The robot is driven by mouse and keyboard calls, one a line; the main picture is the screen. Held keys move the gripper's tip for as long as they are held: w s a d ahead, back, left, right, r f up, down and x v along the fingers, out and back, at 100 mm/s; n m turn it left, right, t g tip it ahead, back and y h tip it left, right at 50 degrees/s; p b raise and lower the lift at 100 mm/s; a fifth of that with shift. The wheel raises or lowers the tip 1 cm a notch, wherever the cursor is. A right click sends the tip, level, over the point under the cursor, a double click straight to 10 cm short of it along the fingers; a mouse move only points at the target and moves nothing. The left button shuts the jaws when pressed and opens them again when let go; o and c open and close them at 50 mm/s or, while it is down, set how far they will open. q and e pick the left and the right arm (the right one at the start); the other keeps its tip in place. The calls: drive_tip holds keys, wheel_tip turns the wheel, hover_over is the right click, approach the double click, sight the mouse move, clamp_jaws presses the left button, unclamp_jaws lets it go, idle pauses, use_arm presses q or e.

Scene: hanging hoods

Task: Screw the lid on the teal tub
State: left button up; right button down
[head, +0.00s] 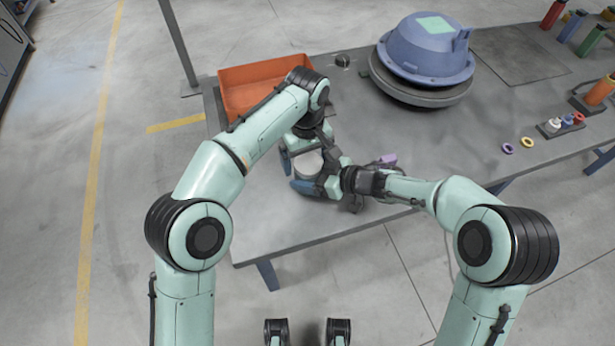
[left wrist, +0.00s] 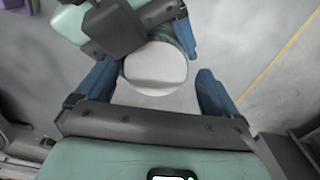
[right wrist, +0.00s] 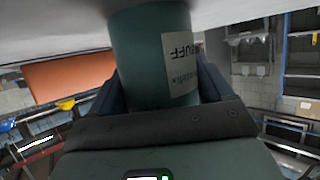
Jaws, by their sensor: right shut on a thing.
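The teal tub (right wrist: 152,50) stands upright on the table in the right wrist view, with a white label on its side. My right gripper (right wrist: 160,95) is shut around its side. The pale grey lid (left wrist: 155,68) is a round disc with a ridge across it, seen from above on top of the tub; whether it is threaded on, I cannot tell. It also shows in the head view (head: 308,164). My left gripper (left wrist: 160,75) is above it, its blue fingers apart on either side, with a clear gap at the right finger. The arms hide most of the tub in the head view.
An orange bin (head: 250,85) stands behind the left arm. A large blue hood (head: 428,50) sits on a grey round base. A purple piece (head: 387,160) lies just beyond the right gripper. Small rings (head: 508,148) and bottles lie at the right. The table's front left is clear.

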use_arm(q)
drive_tip(key=shift+d+r, duration=0.15)
drive_tip(key=shift+r, duration=2.1)
drive_tip(key=c, duration=0.3)
drive_tip(key=shift+r+n, duration=0.75)
drive_tip(key=shift+n, duration=0.25)
drive_tip(key=shift+r+n, duration=0.7)
drive_tip(key=shift+r, duration=0.3)
drive_tip(key=shift+f, duration=4.05)
drive_tip(key=shift+c, duration=0.3)
